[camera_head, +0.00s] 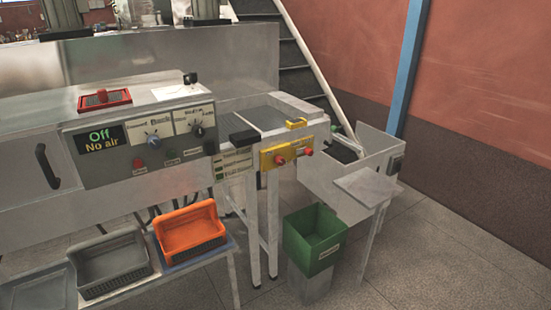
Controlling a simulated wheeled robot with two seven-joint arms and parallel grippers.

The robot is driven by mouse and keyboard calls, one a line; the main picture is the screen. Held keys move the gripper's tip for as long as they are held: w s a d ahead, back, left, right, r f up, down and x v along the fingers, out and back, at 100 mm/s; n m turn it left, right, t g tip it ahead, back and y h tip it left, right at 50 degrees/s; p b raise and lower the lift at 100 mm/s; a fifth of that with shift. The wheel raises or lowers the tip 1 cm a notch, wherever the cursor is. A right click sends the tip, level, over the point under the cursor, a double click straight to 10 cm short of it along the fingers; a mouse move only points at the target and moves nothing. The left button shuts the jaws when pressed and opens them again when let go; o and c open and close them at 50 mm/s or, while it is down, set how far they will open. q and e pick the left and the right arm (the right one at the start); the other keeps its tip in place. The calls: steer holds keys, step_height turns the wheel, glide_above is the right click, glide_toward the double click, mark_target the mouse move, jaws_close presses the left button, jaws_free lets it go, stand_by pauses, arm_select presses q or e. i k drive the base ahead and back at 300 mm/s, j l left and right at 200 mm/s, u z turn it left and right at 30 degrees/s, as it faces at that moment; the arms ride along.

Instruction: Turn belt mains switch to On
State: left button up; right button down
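A grey control panel (140,145) is on the front of the machine. Its display (101,139) reads "Off" and "No air". The panel carries a blue knob (152,140), a dark knob (197,130) and a red button (139,164). To its right, a yellow panel (287,152) with red knobs (308,151) is fixed to the belt unit (268,115). A labelled panel (233,165) is between them. The labels are too small to tell which control is the belt mains switch, or its position. Neither of my grippers is in view.
An orange basket (190,228) and a grey basket (110,262) sit on a low shelf below the control panel. A green bin (312,238) stands below the belt unit. A small side table (367,186) is at right. The floor at right is clear.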

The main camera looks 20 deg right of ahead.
mark_target(278, 160)
steer(key=i+l, duration=0.15)
steer(key=l, duration=0.2)
steer(key=i+l, duration=0.15)
steer(key=l, duration=0.2)
steer(key=i+l, duration=0.15)
steer(key=l, duration=0.2)
steer(key=i+l, duration=0.15)
steer(key=l, duration=0.2)
steer(key=i+l, duration=0.15)
steer(key=l, duration=0.2)
